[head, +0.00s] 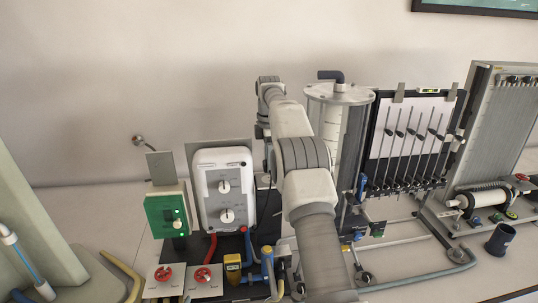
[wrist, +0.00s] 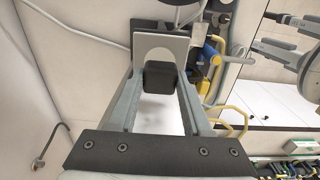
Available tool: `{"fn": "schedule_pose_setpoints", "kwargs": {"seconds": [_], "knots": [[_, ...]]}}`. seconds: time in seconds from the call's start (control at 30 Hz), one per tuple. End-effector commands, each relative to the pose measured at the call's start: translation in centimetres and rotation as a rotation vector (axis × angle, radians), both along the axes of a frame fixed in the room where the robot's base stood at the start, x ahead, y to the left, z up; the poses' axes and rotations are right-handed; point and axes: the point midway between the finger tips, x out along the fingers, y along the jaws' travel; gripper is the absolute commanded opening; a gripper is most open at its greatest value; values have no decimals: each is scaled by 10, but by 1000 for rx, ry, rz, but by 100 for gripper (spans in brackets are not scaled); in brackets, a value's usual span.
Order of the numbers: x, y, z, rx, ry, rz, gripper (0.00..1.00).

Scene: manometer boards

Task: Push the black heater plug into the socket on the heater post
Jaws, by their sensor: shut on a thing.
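In the wrist view my gripper (wrist: 160,80) has its two long grey fingers closed on a dark block, which looks like the black heater plug (wrist: 159,77). A light grey plate with an arched outline (wrist: 181,47) lies just beyond the plug. I cannot tell whether the plug touches it, nor whether it belongs to the heater post. The plug's front end and any socket face are hidden. In the head view my own arm covers my gripper and the plug, and I cannot make out the heater post or its socket.
In the head view, a white control unit with two dials (head: 223,190) and a green switch box (head: 167,214) stand left of my arm. A clear cylinder (head: 335,120) and a manometer board (head: 410,135) stand to the right. Pipes and valves crowd the bench front.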

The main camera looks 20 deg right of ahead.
Motion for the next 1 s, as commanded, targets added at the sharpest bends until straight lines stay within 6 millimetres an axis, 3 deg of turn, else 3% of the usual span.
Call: {"fn": "schedule_pose_setpoints", "kwargs": {"seconds": [0.33, 1.0], "knots": [[0, 0, -21, 0, -1, 0, 0], [0, 0, -22, 0, -1, 0, 0]]}}
